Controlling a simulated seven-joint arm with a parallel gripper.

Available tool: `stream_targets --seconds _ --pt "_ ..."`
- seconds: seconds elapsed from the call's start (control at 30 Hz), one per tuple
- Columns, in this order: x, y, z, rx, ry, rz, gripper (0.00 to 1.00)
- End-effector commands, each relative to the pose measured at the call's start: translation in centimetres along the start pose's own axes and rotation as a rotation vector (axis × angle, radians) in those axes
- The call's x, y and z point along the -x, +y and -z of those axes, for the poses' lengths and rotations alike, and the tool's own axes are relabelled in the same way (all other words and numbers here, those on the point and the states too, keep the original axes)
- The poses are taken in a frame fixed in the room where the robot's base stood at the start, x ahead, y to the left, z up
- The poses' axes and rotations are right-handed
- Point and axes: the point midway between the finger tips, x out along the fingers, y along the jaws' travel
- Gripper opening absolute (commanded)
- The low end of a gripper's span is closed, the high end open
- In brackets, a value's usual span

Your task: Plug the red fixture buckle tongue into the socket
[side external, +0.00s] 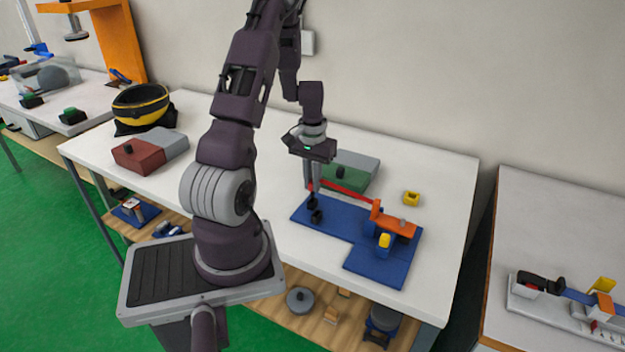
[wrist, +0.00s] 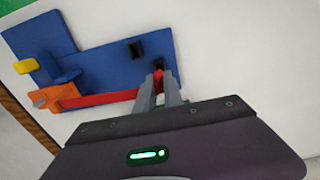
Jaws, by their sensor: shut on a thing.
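A red strap (side external: 348,189) runs from the orange block (side external: 394,223) on a blue board (side external: 325,224) to my gripper (side external: 314,188). In the wrist view, the strap (wrist: 98,99) reaches my gripper (wrist: 161,84), which is shut on its red end (wrist: 157,78). Two small black pieces stand on the board. One black piece (wrist: 136,50) is clear of the fingers; the other (wrist: 158,64) is right at the fingertips. I cannot tell which is the socket, nor whether the tongue touches or enters it. The fingers hide most of the tongue.
A yellow knob (side external: 384,241) stands beside the orange block. A green and grey block (side external: 352,170) lies behind the board, and a small yellow piece (side external: 411,198) at right. A red and grey block (side external: 140,155) is at left.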

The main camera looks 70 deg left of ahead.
Motion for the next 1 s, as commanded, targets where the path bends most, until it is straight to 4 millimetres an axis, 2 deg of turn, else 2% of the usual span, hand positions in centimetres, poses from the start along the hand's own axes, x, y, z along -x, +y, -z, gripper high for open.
stream_targets --seconds 0.37,0.8,1.0 --pt "-0.7 0.0 0.0 0.0 -0.002 -0.001 0.0" --pt "-2.8 0.0 -0.1 0.001 -0.003 -0.001 0.0" --pt "-3.1 0.0 0.0 0.0 -0.001 0.0 0.0"
